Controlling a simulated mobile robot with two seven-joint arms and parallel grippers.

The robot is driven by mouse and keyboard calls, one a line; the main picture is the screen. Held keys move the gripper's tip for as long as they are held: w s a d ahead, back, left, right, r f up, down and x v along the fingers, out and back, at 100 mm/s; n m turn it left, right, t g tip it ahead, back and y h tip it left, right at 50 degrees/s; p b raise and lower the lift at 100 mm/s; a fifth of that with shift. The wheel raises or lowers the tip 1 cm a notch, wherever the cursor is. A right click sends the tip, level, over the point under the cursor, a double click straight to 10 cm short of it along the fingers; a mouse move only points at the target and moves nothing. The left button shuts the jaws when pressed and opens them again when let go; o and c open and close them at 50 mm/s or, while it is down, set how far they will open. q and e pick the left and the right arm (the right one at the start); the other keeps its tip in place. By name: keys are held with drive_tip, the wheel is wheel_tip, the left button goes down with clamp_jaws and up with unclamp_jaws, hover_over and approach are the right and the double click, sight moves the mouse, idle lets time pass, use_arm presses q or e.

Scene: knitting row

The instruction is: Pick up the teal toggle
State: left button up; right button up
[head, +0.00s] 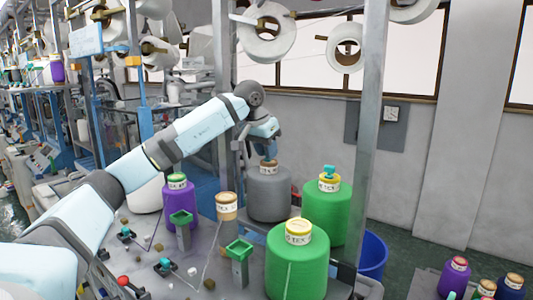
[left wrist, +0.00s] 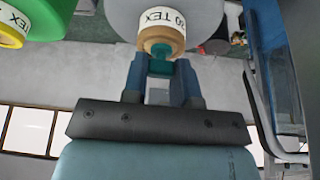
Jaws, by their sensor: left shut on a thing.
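My left gripper (head: 267,160) is directly above the grey yarn cone (head: 268,195), pointing down at its brown tube top. In the left wrist view, its fingers (left wrist: 158,75) are shut on a teal toggle (left wrist: 159,66) at the end of the brown tube (left wrist: 162,38). I cannot tell whether the toggle touches the tube. A similar teal piece (head: 329,171) sits on the rear green cone. Teal-topped pieces also stand on the table at left (head: 126,231) and at the front (head: 165,264). My right gripper is not in view.
A front green cone (head: 297,265), a purple cone (head: 181,203), a small tan cone (head: 227,207) and green-topped posts (head: 239,250) crowd the table. A grey upright post (head: 370,130) stands right of the cones. A blue bin (head: 373,256) is behind it.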

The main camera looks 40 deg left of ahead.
use_arm(q)
wheel_tip(320, 180, up, 20)
drive_tip(key=shift+f+b, duration=0.15)
drive_tip(key=shift+b, duration=0.15)
